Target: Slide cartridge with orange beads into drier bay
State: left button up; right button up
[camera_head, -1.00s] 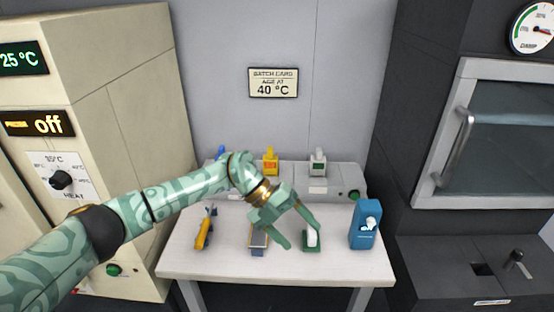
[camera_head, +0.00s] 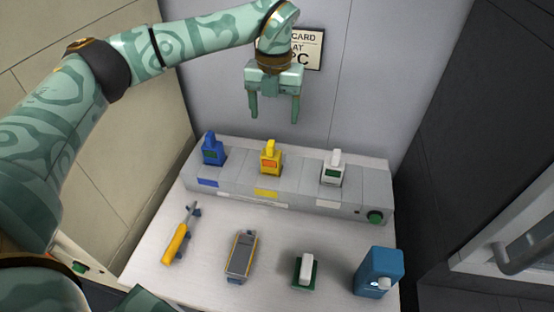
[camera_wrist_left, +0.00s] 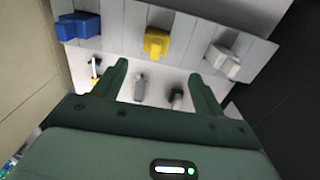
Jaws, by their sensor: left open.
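A yellow cartridge (camera_head: 270,157) with an orange window stands upright in a grey rack unit at the back of the table. It also shows in the left wrist view (camera_wrist_left: 157,43). A blue cartridge (camera_head: 213,149) and a white cartridge (camera_head: 332,169), both with green windows, stand on either side of it. My left gripper (camera_head: 273,112) is open and empty, fingers pointing down, in front of the wall and above the yellow cartridge in the picture. In the left wrist view its fingers (camera_wrist_left: 158,70) are wide apart. My right gripper is not in view.
On the white table (camera_head: 206,270) lie a yellow-handled tool (camera_head: 176,242), a grey tray-like piece (camera_head: 241,256), a green-based white piece (camera_head: 305,270) and a blue container (camera_head: 380,272). The grey rack unit (camera_head: 300,189) has a green button. A glass door (camera_head: 525,240) is at the right.

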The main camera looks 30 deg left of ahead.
aim_at(274, 142)
pick_arm(q)
notch_tip(274, 142, down, 8)
jog(key=shift+s+f+b, duration=0.1)
jog(key=shift+f+b, duration=0.05)
jog(key=shift+b, duration=0.75)
jog(key=shift+f, duration=0.5)
jog(key=f, duration=0.1)
jog(key=f+b, duration=0.1)
jog(key=f, duration=0.1)
jog(key=f+b, duration=0.1)
jog(key=f, duration=0.1)
jog(key=shift+s+a+f, duration=0.15)
jog(key=shift+s+a, duration=0.05)
jog(key=shift+a, duration=0.2)
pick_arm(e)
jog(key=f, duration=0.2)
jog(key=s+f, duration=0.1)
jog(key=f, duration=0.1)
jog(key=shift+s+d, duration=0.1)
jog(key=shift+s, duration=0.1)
pick_arm(q)
jog(key=c, duration=1.3)
